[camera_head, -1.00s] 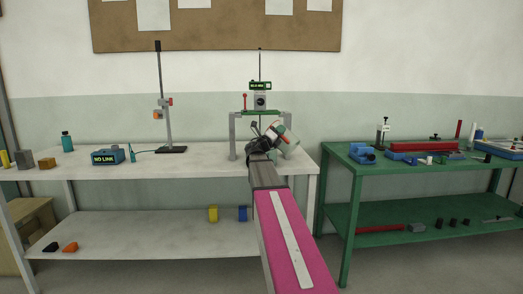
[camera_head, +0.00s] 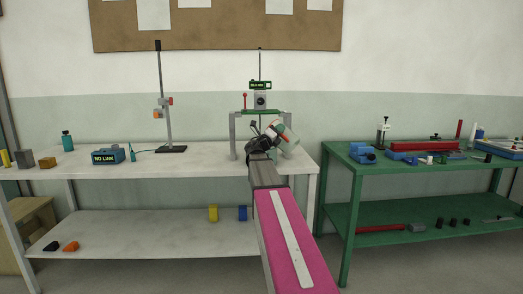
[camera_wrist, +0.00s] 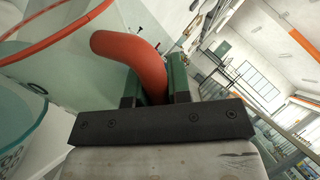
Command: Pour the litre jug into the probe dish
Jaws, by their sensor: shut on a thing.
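The litre jug (camera_head: 288,138) is a pale, see-through vessel with an orange-red rim and handle. It is held tilted above the white bench, by the grey frame. My gripper (camera_wrist: 154,85) is shut on the jug's orange-red handle (camera_wrist: 128,48), which sits between its green fingers. The jug's wall and rim fill the upper left of the wrist view. In the head view I cannot make out the dish. I cannot tell whether liquid is flowing.
A grey frame with a green crossbar (camera_head: 262,112) and a small display stands behind the jug. A clamp stand (camera_head: 160,100) and a blue "NO LINK" box (camera_head: 107,156) stand farther left on the white bench (camera_head: 205,160). A crowded green bench (camera_head: 340,160) is at the right.

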